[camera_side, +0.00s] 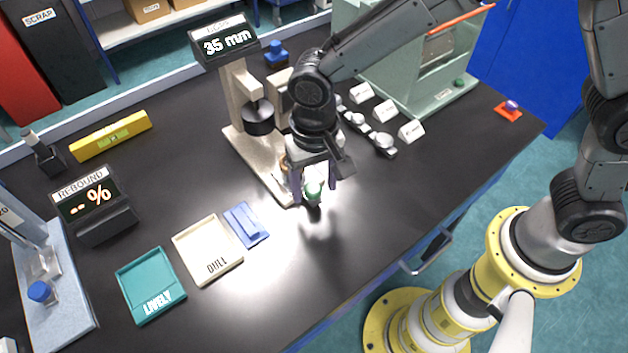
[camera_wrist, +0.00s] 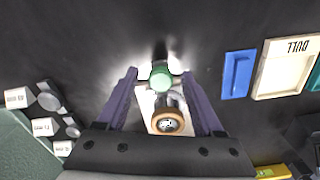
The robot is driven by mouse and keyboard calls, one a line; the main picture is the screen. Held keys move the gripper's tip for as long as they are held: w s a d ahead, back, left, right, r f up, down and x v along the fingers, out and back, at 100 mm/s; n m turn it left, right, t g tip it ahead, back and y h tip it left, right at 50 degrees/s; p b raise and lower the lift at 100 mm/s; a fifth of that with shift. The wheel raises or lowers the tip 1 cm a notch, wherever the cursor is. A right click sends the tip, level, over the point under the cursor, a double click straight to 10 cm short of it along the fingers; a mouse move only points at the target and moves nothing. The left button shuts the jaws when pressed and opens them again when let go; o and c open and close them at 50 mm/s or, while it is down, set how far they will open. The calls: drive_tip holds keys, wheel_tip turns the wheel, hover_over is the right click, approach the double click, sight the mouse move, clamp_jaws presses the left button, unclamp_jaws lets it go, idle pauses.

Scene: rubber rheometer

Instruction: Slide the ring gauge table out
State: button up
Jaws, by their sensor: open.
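The ring gauge has a cream stand with a black display reading 35 mm (camera_side: 228,44) and a black weight (camera_side: 259,118) over its cream base (camera_side: 250,150). A green knob (camera_side: 313,190) shows at the front end of the base, also in the wrist view (camera_wrist: 161,76). Behind it, an orange-rimmed round part (camera_wrist: 167,122) sits on a pale plate (camera_wrist: 147,105), which seems to be the table. My gripper (camera_side: 316,188) is open; its purple fingers (camera_wrist: 159,75) stand either side of the knob with visible gaps. My wrist hides much of the table in the side view.
A blue block (camera_side: 246,224), a cream DULL tray (camera_side: 208,250) and a teal LIVELY tray (camera_side: 150,285) lie to the left. White-labelled pieces (camera_side: 380,140) and a pale green machine (camera_side: 420,80) stand right. The bench in front of the knob is clear.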

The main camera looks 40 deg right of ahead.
drive_tip(key=shift+r, duration=0.1)
wheel_tip(320, 180, up, 14)
drive_tip(key=shift+f, duration=0.2)
idle(0.3)
drive_tip(key=s+d+r+m+t, duration=0.1)
drive_tip(key=s+d+r+t, duration=0.1)
drive_tip(key=d+r, duration=0.45)
drive_tip(key=s+d+r+m+t, duration=0.1)
drive_tip(key=s+d+r+m, duration=0.15)
drive_tip(key=d, duration=0.75)
drive_tip(key=s+d+f+n+t, duration=0.2)
drive_tip(key=s+d+f+n, duration=0.4)
drive_tip(key=s, duration=0.5)
drive_tip(key=shift+s+d+f+t, duration=0.15)
drive_tip(key=shift+d+f+t, duration=0.15)
drive_tip(key=shift+d, duration=0.95)
